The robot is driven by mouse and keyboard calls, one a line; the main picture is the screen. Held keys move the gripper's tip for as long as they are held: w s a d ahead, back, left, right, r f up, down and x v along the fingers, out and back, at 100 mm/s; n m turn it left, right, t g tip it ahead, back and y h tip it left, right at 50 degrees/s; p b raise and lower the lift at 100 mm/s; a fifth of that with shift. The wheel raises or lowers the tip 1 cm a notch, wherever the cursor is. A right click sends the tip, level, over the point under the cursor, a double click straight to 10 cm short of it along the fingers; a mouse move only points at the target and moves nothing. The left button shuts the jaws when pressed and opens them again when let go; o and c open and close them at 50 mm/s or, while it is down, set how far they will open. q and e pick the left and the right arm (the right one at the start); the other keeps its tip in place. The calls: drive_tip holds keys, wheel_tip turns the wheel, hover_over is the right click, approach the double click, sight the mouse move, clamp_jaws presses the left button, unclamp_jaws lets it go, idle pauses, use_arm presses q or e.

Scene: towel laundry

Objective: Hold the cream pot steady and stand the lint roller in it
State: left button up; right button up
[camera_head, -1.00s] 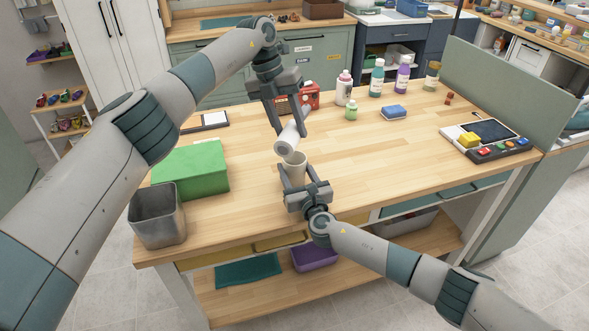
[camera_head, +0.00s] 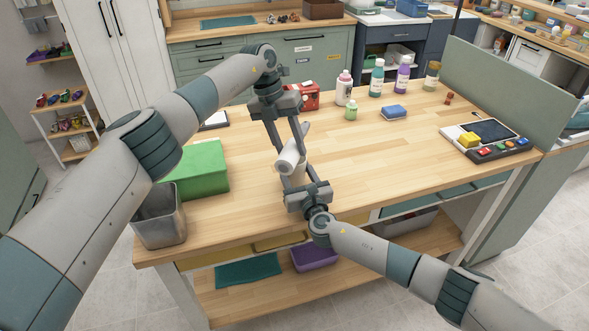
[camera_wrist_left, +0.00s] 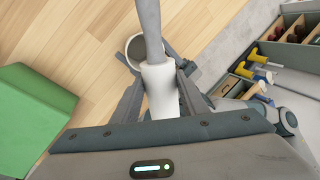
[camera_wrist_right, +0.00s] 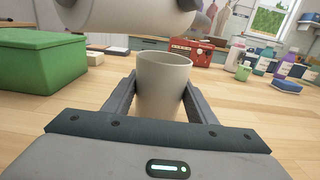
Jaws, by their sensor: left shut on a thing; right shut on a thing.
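The cream pot (camera_wrist_right: 163,84) stands upright on the table between the fingers of my right gripper (camera_wrist_right: 160,103), which is shut on it. In the head view the pot is mostly hidden by the roller and the grippers. In the left wrist view its open mouth (camera_wrist_left: 136,48) shows beside the roller. My left gripper (camera_head: 292,157) is shut on the lint roller (camera_head: 289,160), around its white roll (camera_wrist_left: 160,90). The grey handle (camera_wrist_left: 151,28) sticks out beyond the fingers. The roller is tilted well over, near level, above the pot, and appears clear of its rim in the right wrist view (camera_wrist_right: 125,14).
A green box (camera_head: 200,167) and a grey metal bin (camera_head: 159,218) stand to the left. A red box (camera_head: 306,97), several bottles and a blue sponge (camera_head: 393,111) are behind. A control panel (camera_head: 488,138) lies at the right. The table's middle right is clear.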

use_arm(q)
drive_tip(key=shift+f, duration=0.6)
drive_tip(key=o, duration=1.2)
drive_tip(key=shift+r, duration=0.1)
wheel_tip(320, 180, up, 13)
drive_tip(key=shift+f, duration=0.1)
idle(0.3)
